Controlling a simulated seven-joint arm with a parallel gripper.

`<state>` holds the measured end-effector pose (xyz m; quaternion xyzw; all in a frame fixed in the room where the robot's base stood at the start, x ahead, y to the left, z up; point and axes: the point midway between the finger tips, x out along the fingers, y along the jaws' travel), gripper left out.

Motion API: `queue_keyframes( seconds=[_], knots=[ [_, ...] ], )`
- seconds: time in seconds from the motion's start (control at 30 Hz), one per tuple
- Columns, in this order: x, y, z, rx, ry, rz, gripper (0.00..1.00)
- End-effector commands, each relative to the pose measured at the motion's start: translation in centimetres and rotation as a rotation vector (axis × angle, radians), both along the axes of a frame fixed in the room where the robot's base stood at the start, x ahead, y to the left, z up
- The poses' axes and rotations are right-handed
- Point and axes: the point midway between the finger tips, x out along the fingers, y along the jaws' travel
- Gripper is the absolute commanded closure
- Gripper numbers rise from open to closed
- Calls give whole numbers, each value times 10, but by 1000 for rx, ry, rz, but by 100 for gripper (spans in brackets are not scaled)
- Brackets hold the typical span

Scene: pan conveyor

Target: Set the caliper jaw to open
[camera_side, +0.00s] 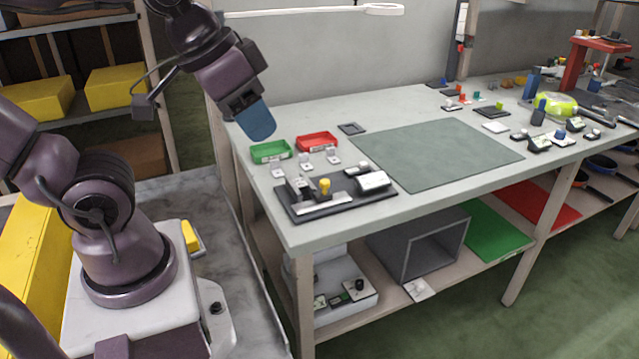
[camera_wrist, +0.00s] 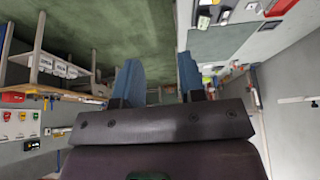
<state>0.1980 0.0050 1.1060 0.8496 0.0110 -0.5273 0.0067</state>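What looks like the caliper (camera_side: 321,206) is a pale metal bar on a dark base board (camera_side: 350,207) at the table's near left corner. A yellow knob (camera_side: 325,186) stands on it, with dark blocks beside it. The jaw's setting is too small to make out. My gripper (camera_side: 258,124) hangs in the air above the table's left edge, behind and left of the board, touching nothing. In the wrist view its two blue fingers (camera_wrist: 160,78) stand apart with nothing between them. I cannot pick out the caliper in the wrist view.
A green tray (camera_side: 270,152) and a red tray (camera_side: 317,142) stand behind the board, with several small switch-like pieces (camera_side: 305,160) in front of them. A grey-green mat (camera_side: 437,153) covers the bare table middle. Clutter and a red stand (camera_side: 580,65) fill the right end.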

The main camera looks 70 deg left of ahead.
Motion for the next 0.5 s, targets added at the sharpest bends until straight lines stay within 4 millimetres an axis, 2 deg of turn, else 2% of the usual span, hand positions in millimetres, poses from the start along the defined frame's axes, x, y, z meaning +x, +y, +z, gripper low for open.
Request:
queue_keyframes(
  seconds=[0.13,0.23,0.37,0.5],
  knots=[
    [19,16,-16,-5,121,72,52],
    [43,34,-26,2,211,83,52],
    [75,61,-43,24,319,9,52],
    [109,92,-66,45,410,-141,52]
  ],
)
